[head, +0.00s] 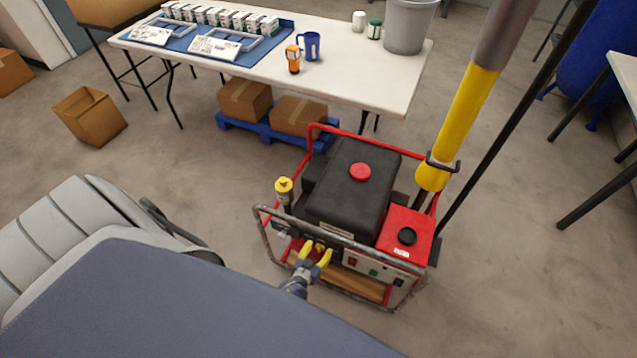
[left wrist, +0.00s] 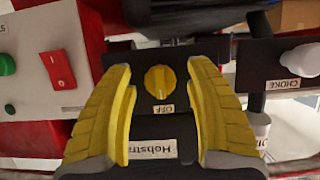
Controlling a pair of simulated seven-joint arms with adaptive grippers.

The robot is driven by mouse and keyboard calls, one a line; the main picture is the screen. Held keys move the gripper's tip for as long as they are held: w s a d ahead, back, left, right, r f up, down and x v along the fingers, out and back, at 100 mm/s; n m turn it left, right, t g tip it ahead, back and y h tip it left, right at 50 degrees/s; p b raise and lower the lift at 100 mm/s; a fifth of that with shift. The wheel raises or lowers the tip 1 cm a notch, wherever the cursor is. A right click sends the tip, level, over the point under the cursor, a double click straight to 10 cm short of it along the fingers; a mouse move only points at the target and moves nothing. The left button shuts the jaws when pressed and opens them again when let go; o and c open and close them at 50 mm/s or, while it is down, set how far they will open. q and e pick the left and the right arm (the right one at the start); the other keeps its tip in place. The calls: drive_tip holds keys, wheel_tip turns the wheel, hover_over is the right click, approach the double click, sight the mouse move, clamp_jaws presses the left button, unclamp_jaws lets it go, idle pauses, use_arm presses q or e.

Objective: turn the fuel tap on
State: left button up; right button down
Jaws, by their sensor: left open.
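The fuel tap is a round yellow knob (left wrist: 161,81) in the left wrist view, with a small pale mark at its lower side, facing an OFF label (left wrist: 167,108). In the head view it sits low on the near side of the red-framed machine (head: 350,190), partly hidden by my gripper. My left gripper (head: 319,257) has yellow fingers, open, one on each side of the knob. Gaps show between knob and fingers in the left wrist view (left wrist: 161,70); I cannot tell the depth between them. My right gripper is not in view.
In the left wrist view, a white choke knob (left wrist: 302,60) stands at right, a red switch (left wrist: 58,70) and green button (left wrist: 7,64) at left. The machine's grey front rail (head: 335,240) runs close by. A yellow pipe (head: 460,120) rises at the right. A table (head: 350,85) stands behind.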

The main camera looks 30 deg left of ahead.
use_arm(q)
drive_tip(key=shift+w, duration=0.1)
drive_tip(key=shift+c, duration=0.4)
clamp_jaws()
drive_tip(key=shift+m, duration=0.3)
drive_tip(key=shift+d+m+y, duration=0.1)
drive_tip(key=shift+m+y, duration=0.8)
drive_tip(key=shift+m, duration=0.1)
drive_tip(key=shift+m+y, duration=0.4)
drive_tip(key=shift+m, duration=0.3)
drive_tip(key=shift+m+y, duration=0.3)
drive_tip(key=shift+m, duration=0.1)
